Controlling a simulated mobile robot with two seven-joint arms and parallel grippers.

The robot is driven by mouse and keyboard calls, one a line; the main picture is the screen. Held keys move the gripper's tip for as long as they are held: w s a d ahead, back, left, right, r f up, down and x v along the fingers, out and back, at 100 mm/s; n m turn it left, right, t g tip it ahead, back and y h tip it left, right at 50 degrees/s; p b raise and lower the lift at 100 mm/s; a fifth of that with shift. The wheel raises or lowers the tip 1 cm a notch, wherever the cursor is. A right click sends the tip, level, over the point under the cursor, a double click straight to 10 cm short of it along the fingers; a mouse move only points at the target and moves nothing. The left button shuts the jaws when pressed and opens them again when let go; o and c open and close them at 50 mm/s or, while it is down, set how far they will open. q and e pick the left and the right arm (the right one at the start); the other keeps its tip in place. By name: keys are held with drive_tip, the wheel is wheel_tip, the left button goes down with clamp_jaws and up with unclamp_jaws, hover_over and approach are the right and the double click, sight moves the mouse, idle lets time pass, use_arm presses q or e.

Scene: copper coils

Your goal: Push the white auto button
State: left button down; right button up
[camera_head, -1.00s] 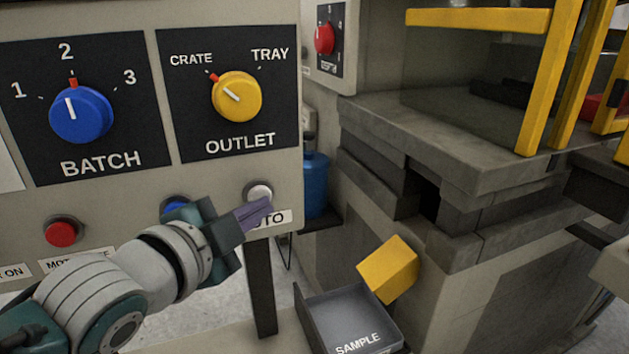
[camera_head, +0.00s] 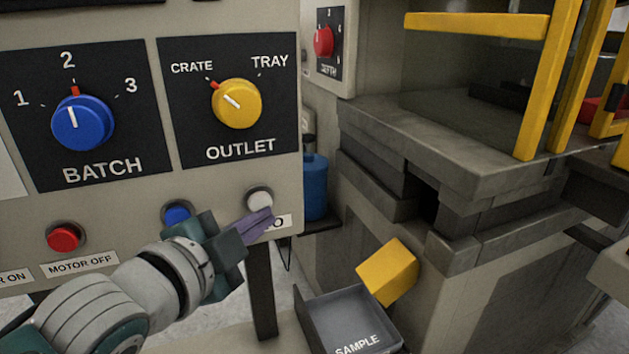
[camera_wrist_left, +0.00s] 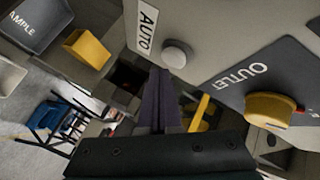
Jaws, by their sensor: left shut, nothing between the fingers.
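The white auto button (camera_head: 260,200) sits in a grey ring on the lower right of the control panel, above a label partly hidden by my gripper. It also shows in the left wrist view (camera_wrist_left: 178,54), beside the label AUTO (camera_wrist_left: 146,26). My left gripper (camera_head: 266,218) is shut and empty, its purple fingers just below the button in the head view. In the left wrist view the fingertips (camera_wrist_left: 157,72) end close to the button's edge. I cannot tell whether they touch it. My right gripper is not in view.
The panel carries a blue button (camera_head: 177,214), a red button (camera_head: 64,238), a blue BATCH knob (camera_head: 83,122) and a yellow OUTLET knob (camera_head: 236,104) pointing to CRATE. A grey SAMPLE tray (camera_head: 350,318) and yellow chute (camera_head: 388,271) lie to the lower right.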

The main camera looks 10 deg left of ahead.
use_arm(q)
drive_tip(key=shift+s+d, duration=0.1)
drive_tip(key=s+d, duration=0.1)
drive_tip(key=s+p, duration=0.1)
drive_tip(key=s+d, duration=0.1)
drive_tip(key=s, duration=0.1)
drive_tip(key=shift+d+p, duration=0.35)
drive_tip(key=shift+p, duration=0.05)
drive_tip(key=shift+a, duration=0.1)
idle(0.6)
drive_tip(key=s+a+f+n+g+y, duration=0.1)
drive_tip(key=s+a+n+g, duration=0.35)
drive_tip(key=s, duration=0.75)
drive_tip(key=s+a+f+n+g+y, duration=0.1)
drive_tip(key=s+n+g, duration=0.6)
drive_tip(key=s, duration=0.4)
wheel_tip(320, 180, up, 36)
drive_tip(key=p, duration=3.5)
drive_tip(key=shift+s+f, duration=0.15)
drive_tip(key=shift+s, duration=0.15)
